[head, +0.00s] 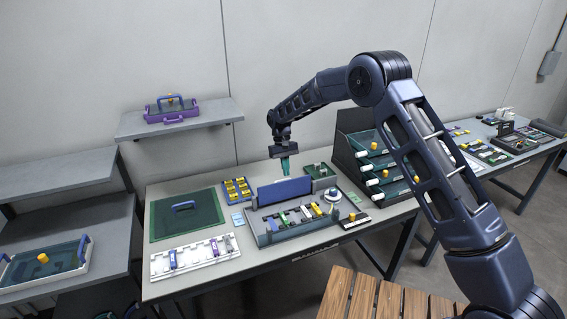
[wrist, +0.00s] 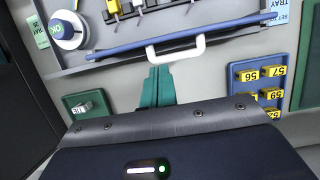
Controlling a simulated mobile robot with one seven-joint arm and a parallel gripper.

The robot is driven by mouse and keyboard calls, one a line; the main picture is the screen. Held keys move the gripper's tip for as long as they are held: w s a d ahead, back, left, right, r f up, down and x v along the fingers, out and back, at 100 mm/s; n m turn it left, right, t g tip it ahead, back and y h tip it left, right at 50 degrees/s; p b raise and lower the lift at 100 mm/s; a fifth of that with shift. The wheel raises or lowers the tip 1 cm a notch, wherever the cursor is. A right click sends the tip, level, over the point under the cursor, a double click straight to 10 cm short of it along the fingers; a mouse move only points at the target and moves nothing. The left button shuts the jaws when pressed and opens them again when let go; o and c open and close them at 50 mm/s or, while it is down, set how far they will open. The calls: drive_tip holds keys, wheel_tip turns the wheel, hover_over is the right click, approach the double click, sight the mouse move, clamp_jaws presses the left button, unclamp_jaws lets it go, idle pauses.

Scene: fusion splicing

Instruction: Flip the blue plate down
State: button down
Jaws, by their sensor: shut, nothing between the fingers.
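The blue plate (head: 284,190) stands upright along the back edge of the grey splicing tray (head: 262,238) in the head view. In the wrist view the plate (wrist: 115,50) appears nearly edge-on as a long blue bar, with a white handle (wrist: 203,48) on the side facing my gripper. My gripper (head: 286,172) is above and just behind the plate, fingers pointing down. Its green fingers (wrist: 157,72) are shut and empty, with their tips close to the handle in the wrist view. I cannot tell whether they touch it.
A round white dial marked OK (wrist: 65,30) sits at the tray's side. A dark drawer rack (head: 352,150) stands right of the tray; a green mat (head: 165,225) lies left.

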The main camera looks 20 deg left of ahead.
drive_tip(key=shift+s+d, duration=0.7)
drive_tip(key=shift+s+d+r, duration=0.1)
drive_tip(key=shift+s+d, duration=0.15)
drive_tip(key=shift+s+d+r+t+y, duration=0.1)
drive_tip(key=shift+t+y, duration=0.2)
drive_tip(key=shift+s+d+r+t+y, duration=0.15)
drive_tip(key=shift+s+d+t+y, duration=0.45)
drive_tip(key=shift+d, duration=0.05)
drive_tip(key=shift+s+d+f+t+y, duration=0.9)
drive_tip(key=shift+s+d+t+y, duration=0.2)
drive_tip(key=shift+s+d, duration=0.1)
drive_tip(key=shift+s+d+f+t+y, duration=0.95)
drive_tip(key=shift+s+d+t+y, duration=0.15)
drive_tip(key=shift+s+d, duration=0.1)
drive_tip(key=shift+s+d+f+t+y, duration=0.9)
drive_tip(key=shift+s+d+t+y, duration=0.2)
drive_tip(key=shift+s+d, duration=0.1)
drive_tip(key=shift+s+d+f, duration=0.2)
drive_tip(key=shift+f, duration=0.4)
drive_tip(key=shift+s+d+f, duration=0.15)
drive_tip(key=shift+f, duration=0.4)
